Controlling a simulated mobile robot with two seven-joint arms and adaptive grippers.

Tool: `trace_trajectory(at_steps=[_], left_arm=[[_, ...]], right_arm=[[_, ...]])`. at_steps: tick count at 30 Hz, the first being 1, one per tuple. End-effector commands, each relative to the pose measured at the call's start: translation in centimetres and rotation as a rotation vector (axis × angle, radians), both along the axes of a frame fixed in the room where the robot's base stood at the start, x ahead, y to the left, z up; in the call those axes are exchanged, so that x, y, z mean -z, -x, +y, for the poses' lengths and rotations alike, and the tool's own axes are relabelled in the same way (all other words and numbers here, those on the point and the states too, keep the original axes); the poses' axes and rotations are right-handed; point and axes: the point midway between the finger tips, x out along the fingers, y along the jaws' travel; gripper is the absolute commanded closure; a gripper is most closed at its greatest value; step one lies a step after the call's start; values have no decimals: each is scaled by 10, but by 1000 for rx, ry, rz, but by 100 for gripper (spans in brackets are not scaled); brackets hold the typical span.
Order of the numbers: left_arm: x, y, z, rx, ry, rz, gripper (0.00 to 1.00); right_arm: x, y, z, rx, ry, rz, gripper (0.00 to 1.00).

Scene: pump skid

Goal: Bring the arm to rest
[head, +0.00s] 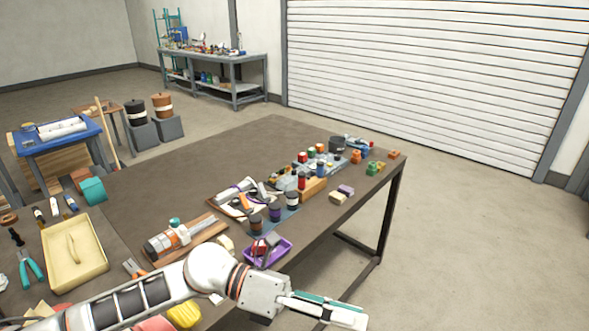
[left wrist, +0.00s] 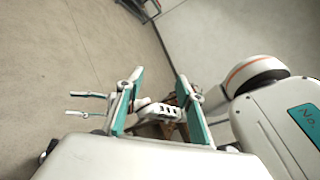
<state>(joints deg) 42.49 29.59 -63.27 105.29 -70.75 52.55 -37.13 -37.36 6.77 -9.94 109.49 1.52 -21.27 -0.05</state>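My left arm comes in from the lower left in the head view, over the near edge of the table. Its gripper (head: 343,314) is past that edge, above the floor, with teal finger pads. In the left wrist view, the two fingers (left wrist: 160,78) stand wide apart with nothing held between them. Beyond them, a white arm part of mine shows in the gap. Two thin prongs of what looks like my right gripper (left wrist: 72,103) stick out to the left, apart and empty. The right gripper does not show in the head view.
The brown table (head: 265,140) carries a purple tray (head: 266,256), a yellow tray (head: 90,262), jars, tools and blocks near my arm. A workbench (head: 213,62) stands at the back, and a blue-topped stand (head: 72,138) at left. The floor right of the table is clear.

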Motion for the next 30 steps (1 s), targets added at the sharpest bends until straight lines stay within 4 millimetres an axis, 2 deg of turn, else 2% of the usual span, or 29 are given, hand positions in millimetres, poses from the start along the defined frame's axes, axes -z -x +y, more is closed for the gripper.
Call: trace_trajectory(at_steps=[3,7,10,13,17,21,23,26,30], left_arm=[[-22,-13,-11,-139,168,232,63],[-32,-43,-3,-307,328,494,63],[-24,-71,16,-446,438,705,63],[-2,-97,44,-592,536,925,63],[51,-120,91,-792,649,1213,63],[128,-121,149,-1014,751,1514,63],[162,-113,172,-1103,786,1630,63],[216,-91,209,-1243,837,1807,63],[285,-45,253,-1428,895,2022,63]], right_arm=[[1,2,-2,-3,4,2,60],[1,2,-3,-5,7,3,60],[1,2,-3,-5,7,3,60],[1,2,-3,-5,7,4,60],[1,2,-2,-4,7,3,60],[1,2,-2,-1,3,3,60],[1,2,-1,0,2,4,60],[1,2,0,2,-1,3,60],[1,1,0,4,-2,3,60]])
